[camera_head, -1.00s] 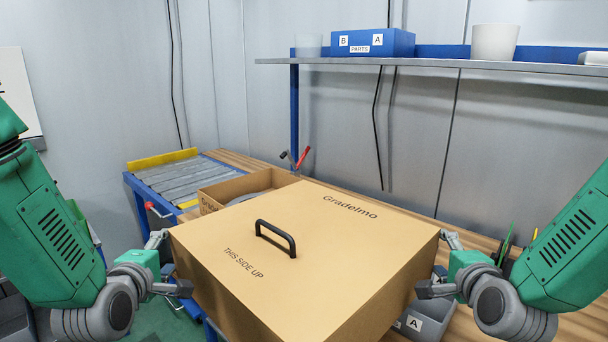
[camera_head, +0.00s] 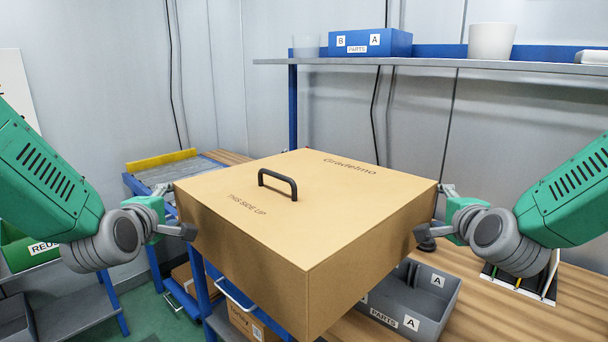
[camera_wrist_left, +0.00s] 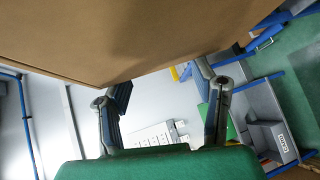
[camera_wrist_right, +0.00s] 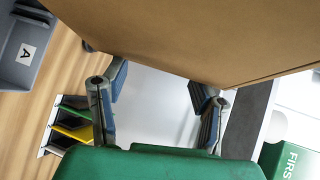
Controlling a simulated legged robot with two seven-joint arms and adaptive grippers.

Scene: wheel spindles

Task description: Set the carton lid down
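The carton lid (camera_head: 300,192) is a large tan box shape with a black handle on top and "THIS SIDE UP" printing. It is held in the air, roughly level, above the workbench's near edge. My left gripper (camera_head: 178,210) is at its left side and my right gripper (camera_head: 432,212) at its right side. In the left wrist view my left fingers (camera_wrist_left: 160,92) are spread, with the lid wall (camera_wrist_left: 150,35) across their tips. In the right wrist view my right fingers (camera_wrist_right: 158,88) are likewise spread against the lid wall (camera_wrist_right: 190,35). Whether all fingertips touch is unclear.
A grey parts tray (camera_head: 436,300) stands on the wooden workbench (camera_head: 480,320) under the lid's right side. A roller conveyor (camera_head: 165,172) is at the back left. A shelf (camera_head: 440,66) with a blue parts bin (camera_head: 372,42) hangs behind.

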